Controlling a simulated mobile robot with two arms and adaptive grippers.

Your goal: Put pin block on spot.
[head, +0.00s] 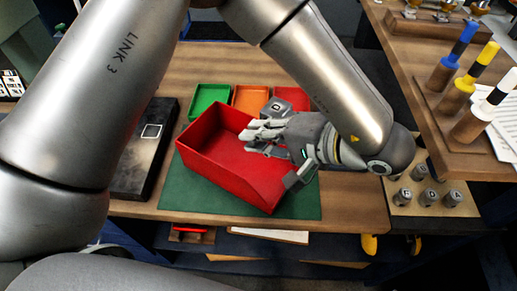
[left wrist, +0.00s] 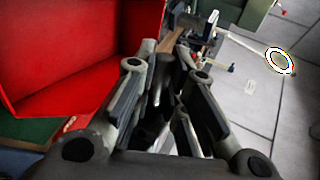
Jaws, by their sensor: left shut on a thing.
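A grey block with a dark letter on top (head: 276,107) shows in the head view right beside my left fingers; I take it to be the pin block. My left gripper (head: 262,138) reaches in from the right over the open red box. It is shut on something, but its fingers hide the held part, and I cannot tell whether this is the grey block. The left wrist view shows the fingers (left wrist: 165,75) beside the red box, with no clear object between them. A black plate with a white square outline (head: 151,131) lies left of the box. My right gripper is out of view.
The red box (head: 195,160) stands on a green mat (head: 180,203). Behind it are a green tray (head: 209,101), an orange tray (head: 248,96) and a small red tray. A wooden rack of grey lettered pins (head: 443,208) and coloured posts (head: 460,85) stand at right.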

